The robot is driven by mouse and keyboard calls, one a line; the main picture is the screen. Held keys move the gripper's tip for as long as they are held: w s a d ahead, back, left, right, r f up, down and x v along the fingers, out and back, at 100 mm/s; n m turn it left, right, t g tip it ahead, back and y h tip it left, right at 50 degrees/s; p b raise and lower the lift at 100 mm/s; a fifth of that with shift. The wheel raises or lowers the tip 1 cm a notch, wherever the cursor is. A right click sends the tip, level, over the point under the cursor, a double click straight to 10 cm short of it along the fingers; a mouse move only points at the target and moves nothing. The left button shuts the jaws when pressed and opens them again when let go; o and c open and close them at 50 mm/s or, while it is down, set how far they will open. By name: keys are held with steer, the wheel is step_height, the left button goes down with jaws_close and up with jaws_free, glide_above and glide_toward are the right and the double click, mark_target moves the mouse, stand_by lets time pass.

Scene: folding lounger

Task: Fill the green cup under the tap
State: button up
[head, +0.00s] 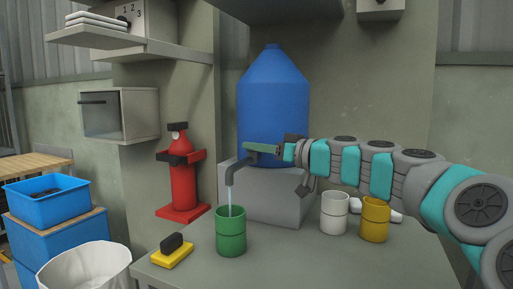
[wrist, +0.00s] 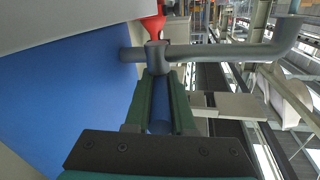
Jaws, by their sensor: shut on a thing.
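The green cup (head: 231,240) stands upright on the grey counter below the spout of the tap (head: 231,177). A thin pale stream of water (head: 230,200) runs from the spout into the cup's mouth; the water level inside cannot be made out. The tap comes from the large blue water tank (head: 273,105). My gripper (head: 262,148) is at the top of the tap. In the wrist view, my gripper (wrist: 161,85) is shut on the blue tap lever (wrist: 160,110), with the grey tap body (wrist: 156,54) just beyond the fingertips.
A white cup (head: 334,215) and a yellow cup (head: 374,220) stand to the right, under my arm. A yellow and black brush-like block (head: 172,252) lies left of the green cup. A red extinguisher (head: 182,175) stands behind. A white bin (head: 88,270) and blue crate (head: 50,203) are left.

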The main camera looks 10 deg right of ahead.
jaws_close()
stand_by(1.0)
steer(key=shift+w+d+n+g+y+b, duration=0.1)
steer(key=shift+n+g+y+b, duration=0.2)
steer(key=shift+n+y+b, duration=0.15)
steer(key=shift+w+r+n+g+y+b, duration=0.1)
steer(key=shift+n+g+y+b, duration=0.7)
steer(key=shift+g, duration=0.3)
steer(key=shift+n+g, duration=0.25)
steer(key=shift+g, duration=0.05)
steer(key=o, duration=0.7)
jaws_free()
